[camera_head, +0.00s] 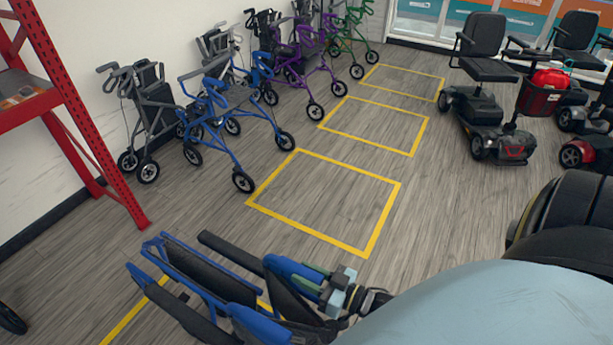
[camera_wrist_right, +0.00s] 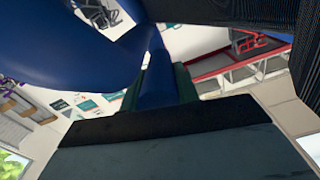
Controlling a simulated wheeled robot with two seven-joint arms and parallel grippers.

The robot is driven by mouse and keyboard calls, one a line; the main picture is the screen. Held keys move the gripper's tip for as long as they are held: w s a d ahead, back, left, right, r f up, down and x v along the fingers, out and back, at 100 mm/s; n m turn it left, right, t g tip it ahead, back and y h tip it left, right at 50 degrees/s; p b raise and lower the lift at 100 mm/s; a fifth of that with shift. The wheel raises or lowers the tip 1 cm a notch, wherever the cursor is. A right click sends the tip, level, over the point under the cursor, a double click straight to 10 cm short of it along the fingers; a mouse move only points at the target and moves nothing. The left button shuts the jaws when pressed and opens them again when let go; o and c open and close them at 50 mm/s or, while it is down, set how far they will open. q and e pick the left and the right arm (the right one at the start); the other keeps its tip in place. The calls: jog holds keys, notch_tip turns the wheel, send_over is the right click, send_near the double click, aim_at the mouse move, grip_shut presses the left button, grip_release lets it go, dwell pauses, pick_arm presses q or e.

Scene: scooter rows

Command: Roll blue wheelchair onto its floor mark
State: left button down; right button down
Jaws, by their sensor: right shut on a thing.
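The blue wheelchair (camera_head: 222,310) is at the bottom of the head view, with a blue frame and black padded parts. My right gripper (camera_head: 322,284) is shut on a blue part of it. In the right wrist view a blue bar (camera_wrist_right: 157,82) sits between the green fingers of the gripper (camera_wrist_right: 157,95). Yellow floor lines (camera_head: 125,319) run beside and under the wheelchair; its body covers most of that outline. I cannot tell how its wheels stand to these lines, as they are hidden. My left gripper is not in view.
Three empty yellow floor outlines (camera_head: 313,233) lie ahead, with clear floor around them. Several rollators, a blue one (camera_head: 225,127) nearest, line the left wall. A red rack (camera_head: 88,140) stands left. Mobility scooters (camera_head: 487,125) stand at the right.

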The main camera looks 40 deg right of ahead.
jog(key=c, duration=1.1)
grip_release()
jog(key=shift+o, duration=0.2)
jog(key=b+v, duration=0.1)
jog(key=v, duration=1.2)
jog(key=shift+s, duration=0.2)
